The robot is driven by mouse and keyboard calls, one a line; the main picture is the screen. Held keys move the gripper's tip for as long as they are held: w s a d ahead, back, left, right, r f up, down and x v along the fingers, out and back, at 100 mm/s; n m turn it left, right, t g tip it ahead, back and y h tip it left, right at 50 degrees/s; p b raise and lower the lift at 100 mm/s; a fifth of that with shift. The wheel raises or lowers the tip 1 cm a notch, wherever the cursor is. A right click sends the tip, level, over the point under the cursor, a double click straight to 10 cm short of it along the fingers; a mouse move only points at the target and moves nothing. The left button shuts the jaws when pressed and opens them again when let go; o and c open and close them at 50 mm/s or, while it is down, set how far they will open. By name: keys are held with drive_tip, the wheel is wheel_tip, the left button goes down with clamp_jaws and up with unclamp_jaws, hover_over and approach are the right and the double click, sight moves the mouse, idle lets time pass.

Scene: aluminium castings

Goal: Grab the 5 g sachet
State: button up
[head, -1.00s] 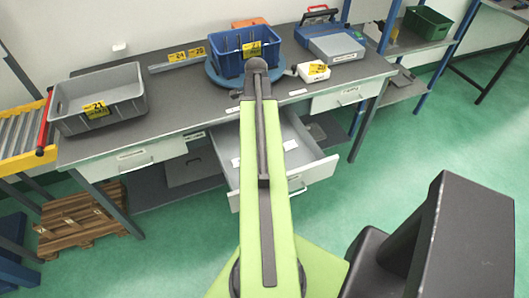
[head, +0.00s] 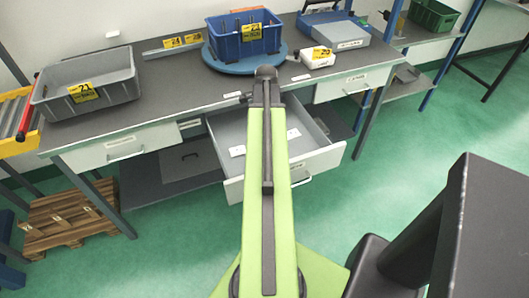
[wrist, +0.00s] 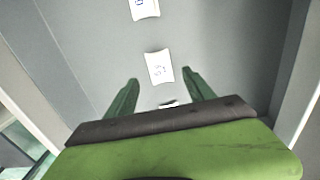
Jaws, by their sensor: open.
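A small white sachet (wrist: 159,67) with a faint mark that looks like 5 g lies flat on the grey drawer floor. In the wrist view it is just beyond and between the fingertips of my gripper (wrist: 160,77). My gripper is open, with nothing between its green fingers that I can see held. Another white sachet (wrist: 144,9) with a blue mark lies farther up the picture, cut by the edge. A third white piece (wrist: 168,104) shows between the fingers, mostly hidden by the gripper body. In the head view my arm hides the gripper; white sachets (head: 237,151) show in the drawer.
The open drawer (head: 230,190) has raised walls on both sides of my gripper. On the bench (head: 170,90) above stand a grey tub (head: 120,88), a blue bin (head: 225,46) on a round blue base and a white box (head: 316,62).

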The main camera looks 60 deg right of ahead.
drive_tip(key=shift+f, duration=0.2)
wheel_tip(320, 180, down, 5)
drive_tip(key=b, duration=0.5)
drive_tip(key=shift+f, duration=0.2)
drive_tip(key=shift+r, duration=0.15)
drive_tip(key=shift+c, duration=0.4)
clamp_jaws()
wheel_tip(320, 180, up, 5)
drive_tip(key=p, duration=0.4)
drive_tip(key=shift+p, duration=0.4)
drive_tip(key=s+d+r+p, duration=0.3)
drive_tip(key=s+r+p, duration=0.3)
drive_tip(key=s, duration=0.5)
